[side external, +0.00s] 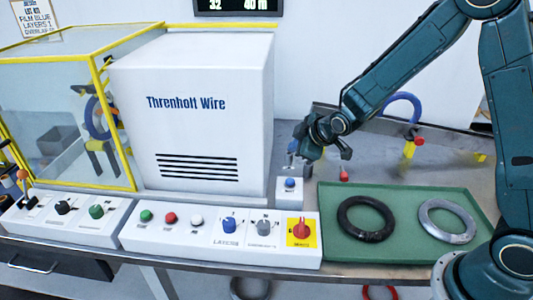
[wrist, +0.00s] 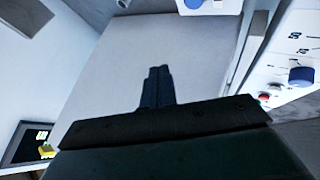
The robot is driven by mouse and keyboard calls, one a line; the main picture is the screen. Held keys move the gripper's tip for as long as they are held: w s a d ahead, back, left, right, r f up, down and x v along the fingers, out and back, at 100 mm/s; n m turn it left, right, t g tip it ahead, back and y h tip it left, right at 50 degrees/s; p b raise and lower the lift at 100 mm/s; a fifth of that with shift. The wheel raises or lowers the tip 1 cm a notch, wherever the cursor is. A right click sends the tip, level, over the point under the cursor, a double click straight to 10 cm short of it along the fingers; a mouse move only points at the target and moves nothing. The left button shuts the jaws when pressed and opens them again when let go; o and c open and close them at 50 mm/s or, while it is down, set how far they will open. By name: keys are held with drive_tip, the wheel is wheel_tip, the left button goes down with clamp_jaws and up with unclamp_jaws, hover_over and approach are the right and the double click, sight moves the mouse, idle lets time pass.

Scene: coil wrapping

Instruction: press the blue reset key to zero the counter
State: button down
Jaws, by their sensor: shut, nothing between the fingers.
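The blue reset key (side external: 290,183) sits on a small white box (side external: 289,194) right of the large white cabinet. In the wrist view, a blue key (wrist: 193,3) on a white box shows at the top edge, partly cut off. My gripper (side external: 293,158) hangs above the box in the side view, apart from the key. In the wrist view its fingers (wrist: 158,72) are together and empty.
The white cabinet (side external: 205,125) stands left of my gripper. A front panel (side external: 180,240) carries several buttons and knobs, including a blue knob (side external: 229,225) and a red switch (side external: 301,229). A green tray (side external: 400,197) with black and grey rings lies to the right.

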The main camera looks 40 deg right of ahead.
sight(293, 182)
drive_tip(key=shift+f, duration=0.1)
idle(0.3)
drive_tip(key=shift+f, duration=4.3)
drive_tip(key=shift+f, duration=0.9)
drive_tip(key=shift+r, duration=0.15)
idle(0.3)
drive_tip(key=shift+r, duration=0.75)
drive_tip(key=shift+r, duration=2.55)
